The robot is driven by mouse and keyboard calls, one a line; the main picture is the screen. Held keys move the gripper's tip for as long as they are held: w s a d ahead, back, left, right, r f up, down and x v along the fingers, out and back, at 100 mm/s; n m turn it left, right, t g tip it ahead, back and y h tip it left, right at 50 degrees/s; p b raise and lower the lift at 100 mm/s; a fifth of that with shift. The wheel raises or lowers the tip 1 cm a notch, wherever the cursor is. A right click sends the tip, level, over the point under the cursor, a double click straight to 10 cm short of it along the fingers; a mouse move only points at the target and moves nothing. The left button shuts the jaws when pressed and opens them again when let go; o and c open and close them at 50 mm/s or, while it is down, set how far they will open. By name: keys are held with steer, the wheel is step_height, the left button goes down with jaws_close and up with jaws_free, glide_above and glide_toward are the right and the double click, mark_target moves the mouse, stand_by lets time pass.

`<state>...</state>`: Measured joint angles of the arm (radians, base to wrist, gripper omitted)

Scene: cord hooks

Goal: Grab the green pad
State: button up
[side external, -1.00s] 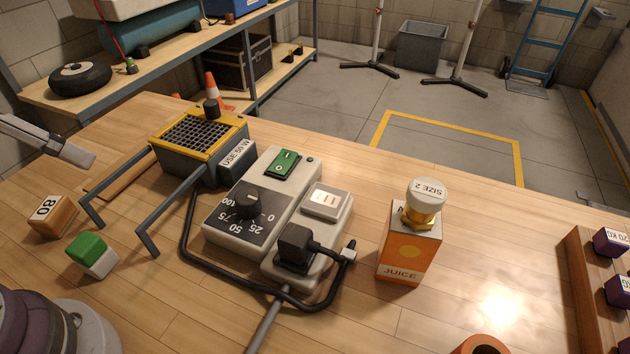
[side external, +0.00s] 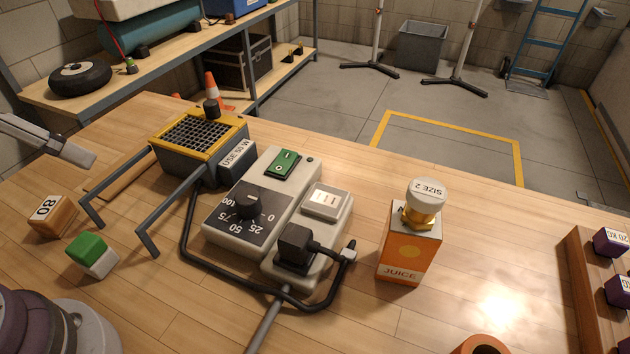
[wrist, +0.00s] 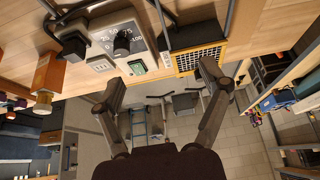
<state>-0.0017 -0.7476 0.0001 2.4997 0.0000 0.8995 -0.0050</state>
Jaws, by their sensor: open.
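A small block with a green top and white lower part (side external: 91,255) lies on the wooden bench at the left of the side view. A green rocker switch (side external: 283,164) is set in the grey dial unit, and a green patch on that unit also shows in the wrist view (wrist: 137,67). I cannot tell which of these is the pad. My gripper (wrist: 160,82) is open in the wrist view, its fingers spread with nothing between them. The green-and-white block is not clearly visible in the wrist view.
A yellow-topped heater (side external: 200,140) with grey bars stands behind the green-and-white block. An orange block marked 80 (side external: 52,216) is nearby. A black cord (side external: 190,240) loops around the dial unit (side external: 232,225). A juice box (side external: 408,250) stands right.

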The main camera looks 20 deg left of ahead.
mark_target(85, 252)
steer(key=a+f+n+g, duration=0.1)
steer(key=a+f+n, duration=0.2)
steer(key=n, duration=0.2)
steer(key=s+a+f+n+g, duration=0.1)
steer(key=a+f+n+g, duration=0.1)
steer(key=n, duration=0.4)
steer(key=s+a+f+n+g, duration=0.1)
steer(key=a+f+n+g, duration=0.1)
steer(key=n, duration=0.4)
steer(key=shift+a+f, duration=0.9)
steer(key=shift+f, duration=0.2)
steer(key=shift+n+g, duration=0.3)
steer(key=shift+n, duration=0.6)
steer(key=f, duration=0.5)
steer(key=shift+s+a+f, duration=0.1)
steer(key=shift+s+a, duration=0.1)
steer(key=shift+s, duration=0.15)
steer(key=f, duration=0.6)
steer(key=shift+d, duration=0.2)
steer(key=shift+c, duration=0.3)
steer(key=c, duration=1.2)
